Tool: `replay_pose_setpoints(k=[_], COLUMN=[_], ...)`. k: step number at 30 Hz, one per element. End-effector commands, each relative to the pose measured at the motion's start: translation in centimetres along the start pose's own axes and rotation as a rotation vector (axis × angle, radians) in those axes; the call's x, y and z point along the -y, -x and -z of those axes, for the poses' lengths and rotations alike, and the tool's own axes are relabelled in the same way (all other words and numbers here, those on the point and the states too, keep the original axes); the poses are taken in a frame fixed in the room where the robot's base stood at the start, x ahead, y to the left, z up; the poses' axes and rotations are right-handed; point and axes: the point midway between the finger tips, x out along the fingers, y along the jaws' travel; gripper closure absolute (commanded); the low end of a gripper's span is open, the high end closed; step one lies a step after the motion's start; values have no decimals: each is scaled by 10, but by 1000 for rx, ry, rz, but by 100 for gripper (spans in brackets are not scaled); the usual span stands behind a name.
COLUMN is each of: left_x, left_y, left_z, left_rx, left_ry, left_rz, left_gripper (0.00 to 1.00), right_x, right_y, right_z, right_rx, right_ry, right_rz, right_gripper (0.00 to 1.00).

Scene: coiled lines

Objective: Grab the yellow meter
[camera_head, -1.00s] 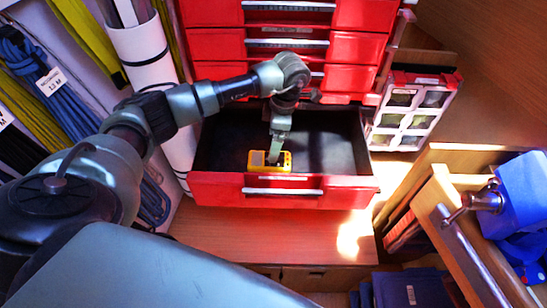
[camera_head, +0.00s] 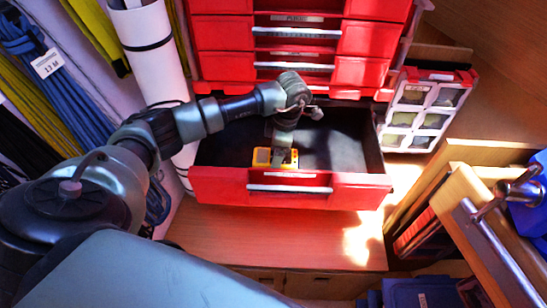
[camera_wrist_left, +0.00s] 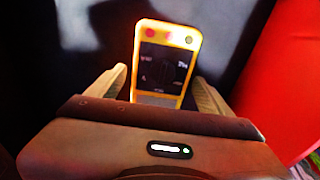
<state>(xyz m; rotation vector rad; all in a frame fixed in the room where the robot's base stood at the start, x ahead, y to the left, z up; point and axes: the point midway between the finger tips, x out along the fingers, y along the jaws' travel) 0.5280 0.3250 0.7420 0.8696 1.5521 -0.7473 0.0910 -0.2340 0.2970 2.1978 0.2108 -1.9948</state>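The yellow meter (camera_head: 262,156) lies in the open red drawer (camera_head: 345,190), near its front wall. In the left wrist view the meter (camera_wrist_left: 166,50) shows its dark face with a dial and coloured spots at its top end; its lower end is hidden behind my gripper's body. My left gripper (camera_head: 281,163) reaches down into the drawer over the meter. In the left wrist view the fingers of my left gripper (camera_wrist_left: 165,92) stand apart, one on each side of the meter, with a gap visible on both sides. My right gripper is not in view.
The drawer's black floor (camera_head: 340,140) is clear to the right of the meter. Shut red drawers (camera_head: 295,40) rise behind it. Coiled blue lines (camera_head: 60,85) and a white roll (camera_head: 150,45) are at the left. A compartment case (camera_head: 425,108) stands at the right.

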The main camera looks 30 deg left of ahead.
Motion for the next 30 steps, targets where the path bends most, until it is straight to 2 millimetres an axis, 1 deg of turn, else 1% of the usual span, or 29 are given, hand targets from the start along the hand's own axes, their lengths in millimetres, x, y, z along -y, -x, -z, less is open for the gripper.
replay_pose_setpoints(k=[1,2,3,5,6,14,17,20,23,26,30], left_x=[0,0,0,0,0,0,0,-1,0,-1,-1], left_y=[0,0,0,0,0,2,8,18,34,57,98], left_z=[0,0,0,0,0,0,1,2,5,8,15], left_rx=[0,0,0,0,0,1,1,1,1,2,1], left_ry=[0,0,0,0,0,0,0,0,-1,-1,0], left_rz=[0,0,0,0,0,-1,-1,-2,-2,-2,-2], left_gripper=[37,45,56,73,84,84,84,84,84,84,84], right_x=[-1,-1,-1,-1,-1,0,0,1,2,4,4], right_y=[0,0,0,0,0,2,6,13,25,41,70], right_z=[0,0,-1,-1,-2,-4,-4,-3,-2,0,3], right_rx=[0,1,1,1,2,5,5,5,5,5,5], right_ry=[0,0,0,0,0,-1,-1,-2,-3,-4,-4], right_rz=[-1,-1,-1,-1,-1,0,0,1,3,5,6], right_gripper=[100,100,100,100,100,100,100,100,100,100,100])
